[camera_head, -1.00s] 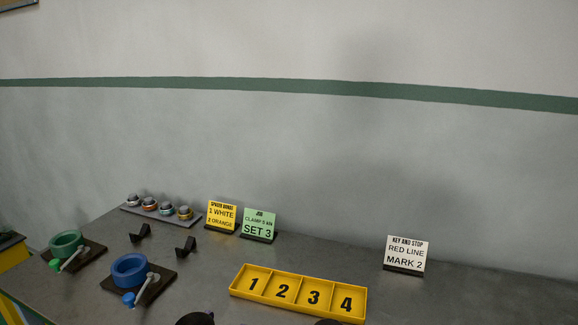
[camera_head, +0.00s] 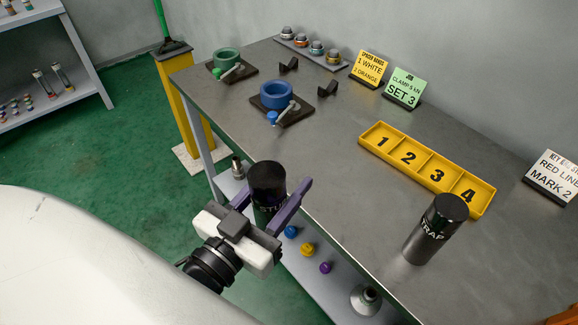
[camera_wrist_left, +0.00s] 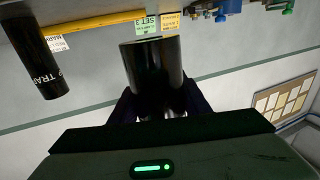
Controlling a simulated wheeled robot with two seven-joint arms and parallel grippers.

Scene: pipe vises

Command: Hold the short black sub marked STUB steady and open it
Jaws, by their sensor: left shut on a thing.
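The short black sub marked STUB (camera_head: 266,178) is upright in the head view, off the front edge of the bench. My left gripper (camera_head: 285,200) is shut on it, with purple fingers on either side. Part of the STUB lettering shows between the fingers. In the left wrist view the sub (camera_wrist_left: 152,65) fills the middle between the dark fingers (camera_wrist_left: 158,108). My right gripper is not in view. A blue vise (camera_head: 276,95) and a green vise (camera_head: 228,60), each with a handle, stand at the bench's far left end.
A dark canister marked TRAP (camera_head: 436,230) stands at the bench's front edge, right of the sub. A yellow tray (camera_head: 373,151) numbered 1 to 4 lies behind it. Signs (camera_head: 404,88) stand along the back. The bench top (camera_head: 330,145) is bare between vises and tray.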

